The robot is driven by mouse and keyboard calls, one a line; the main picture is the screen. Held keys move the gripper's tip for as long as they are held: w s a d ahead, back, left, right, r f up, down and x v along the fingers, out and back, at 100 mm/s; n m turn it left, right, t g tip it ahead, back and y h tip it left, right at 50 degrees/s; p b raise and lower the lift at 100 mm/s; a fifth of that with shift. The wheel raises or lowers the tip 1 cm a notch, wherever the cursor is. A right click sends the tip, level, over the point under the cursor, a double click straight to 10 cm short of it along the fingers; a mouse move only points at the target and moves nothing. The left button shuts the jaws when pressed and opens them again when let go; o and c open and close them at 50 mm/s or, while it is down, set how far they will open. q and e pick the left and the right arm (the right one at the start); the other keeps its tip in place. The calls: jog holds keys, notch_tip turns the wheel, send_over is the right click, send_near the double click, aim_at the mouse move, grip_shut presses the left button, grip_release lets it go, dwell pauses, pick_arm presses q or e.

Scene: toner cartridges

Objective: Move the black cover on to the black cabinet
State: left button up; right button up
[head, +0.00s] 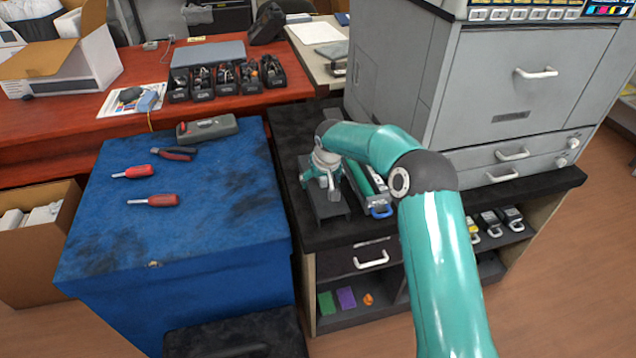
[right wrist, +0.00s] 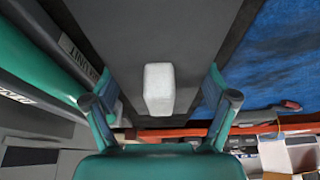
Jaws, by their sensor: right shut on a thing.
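The black cover (head: 330,207) is a long dark flat piece at the left end of the black-topped cabinet (head: 285,135). My right gripper (head: 322,180) is over it, pointing down, and is shut on it. In the right wrist view the cover (right wrist: 160,35) runs between the two fingers of the gripper (right wrist: 160,85), with a white block (right wrist: 158,90) on its face. The cover lies on or just above the cabinet top; I cannot tell which. My left gripper is not in view.
Teal cartridges (head: 362,180) lie close beside the cover on its right. A large grey printer (head: 490,90) stands further right. The blue bench (head: 215,215) on the left holds two red screwdrivers (head: 153,200), pliers (head: 172,153) and a grey tool (head: 207,128).

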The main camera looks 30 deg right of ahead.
aim_at(326, 191)
jog(key=shift+f, duration=0.25)
jog(key=o, duration=1)
jog(key=shift+r, duration=0.1)
jog(key=v, duration=1.2)
jog(key=shift+s, duration=0.1)
